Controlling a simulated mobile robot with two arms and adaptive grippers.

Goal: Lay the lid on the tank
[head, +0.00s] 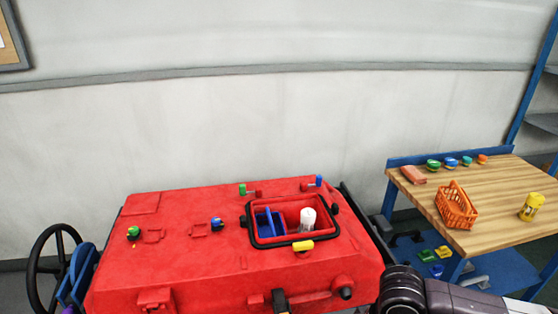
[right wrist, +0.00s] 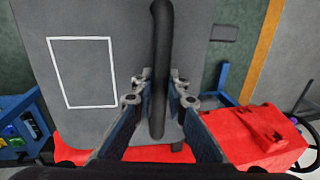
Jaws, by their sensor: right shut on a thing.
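The red tank (head: 190,255) fills the lower middle of the head view. Its top has an open rectangular mouth with a black rim (head: 258,241); a blue part (head: 268,222) and a white cylinder (head: 307,220) show inside. In the right wrist view my right gripper (right wrist: 158,105) is shut on the black bar handle (right wrist: 160,40) of a flat grey lid (right wrist: 130,40) with a white rectangle outline. Red bodywork (right wrist: 265,135) shows beyond the lid. The lid and right gripper are out of the head view; only my right arm shows there at lower right. My left gripper is in neither view.
A wooden-topped table (head: 480,185) stands at the right with an orange basket (head: 456,206), a yellow canister (head: 531,206) and several coloured knobs. Small green, blue and yellow fittings stick up around the tank top. A black wheel (head: 38,262) stands at the left.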

